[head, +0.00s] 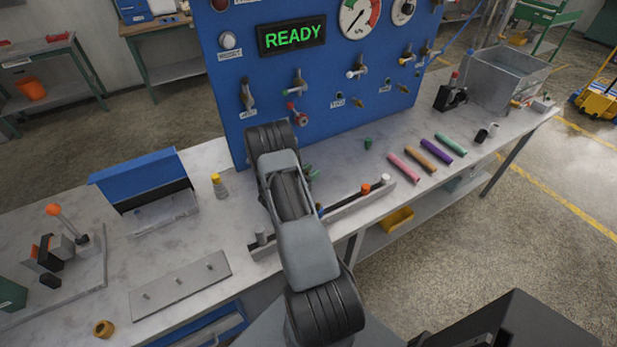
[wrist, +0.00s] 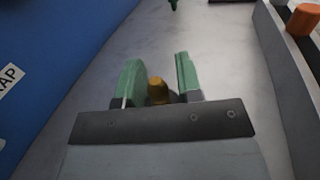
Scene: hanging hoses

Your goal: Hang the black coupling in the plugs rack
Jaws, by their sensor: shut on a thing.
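My gripper (wrist: 158,78) has green fingers, and a brass-coloured fitting (wrist: 157,91) sits between them. In the head view my arm hides most of the gripper; only a bit of green shows beside it. No black coupling can be made out in the fingers. A small black cylindrical piece (head: 482,136) lies at the right of the bench and may be a coupling. A long grey rack (head: 345,208) with grey, orange and white plugs stands at the bench's front edge, partly behind my arm. Its side and orange plug (wrist: 303,20) show right of the gripper in the wrist view.
A blue panel (head: 325,80) with valves and a READY display rises behind the bench. Pink, orange, purple (head: 437,151) and green tubes lie right of the rack. A grey plate with pegs (head: 180,286) and a blue bin (head: 140,178) are at left.

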